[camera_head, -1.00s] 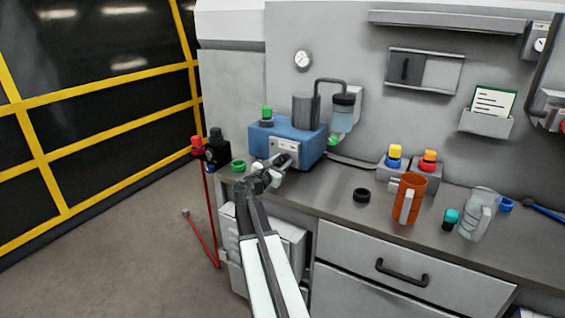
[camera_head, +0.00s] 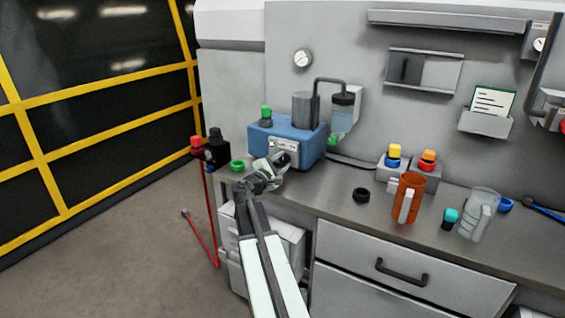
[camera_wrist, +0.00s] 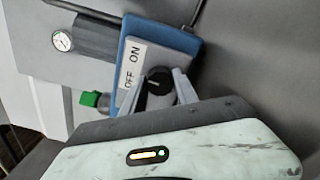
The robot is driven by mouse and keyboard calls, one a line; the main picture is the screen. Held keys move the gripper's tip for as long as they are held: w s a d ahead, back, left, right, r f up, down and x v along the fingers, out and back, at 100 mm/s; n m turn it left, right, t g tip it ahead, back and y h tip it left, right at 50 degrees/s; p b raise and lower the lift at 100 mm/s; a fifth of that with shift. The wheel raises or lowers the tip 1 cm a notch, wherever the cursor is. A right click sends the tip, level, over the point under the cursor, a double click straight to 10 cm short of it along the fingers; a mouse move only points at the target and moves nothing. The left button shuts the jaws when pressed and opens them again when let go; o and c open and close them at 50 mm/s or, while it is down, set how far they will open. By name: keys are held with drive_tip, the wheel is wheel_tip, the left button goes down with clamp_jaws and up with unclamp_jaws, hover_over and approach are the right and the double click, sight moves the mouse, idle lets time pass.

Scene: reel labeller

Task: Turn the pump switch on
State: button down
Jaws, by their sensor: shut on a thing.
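The blue pump box (camera_head: 312,150) stands on the counter at the left, with a pale label plate on its front. The wrist view shows the pump's blue body (camera_wrist: 133,38) and its plate (camera_wrist: 131,60) marked OFF and ON. The pump switch, a round black knob (camera_wrist: 158,80), sits beside the plate. My gripper (camera_wrist: 160,86) is shut on this knob, with one finger on each side. I cannot tell which word the knob points to. In the head view my gripper (camera_head: 268,172) is at the pump's front and hides the knob.
A green ring (camera_head: 237,165) and a black block (camera_head: 217,152) lie left of the pump. A black ring (camera_head: 361,195), an orange mug (camera_head: 409,197) and a clear mug (camera_head: 480,213) stand to the right. The counter between pump and black ring is clear.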

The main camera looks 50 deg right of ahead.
drive_tip(key=m, duration=0.4)
drive_tip(key=shift+f, duration=0.1)
drive_tip(key=shift+m, duration=2.1)
drive_tip(key=c, duration=0.9)
unclamp_jaws()
drive_tip(key=shift+c, duration=0.2)
drive_tip(key=shift+a, duration=0.1)
drive_tip(key=v, duration=0.7)
drive_tip(key=shift+s+a, duration=0.1)
drive_tip(key=shift+a, duration=0.25)
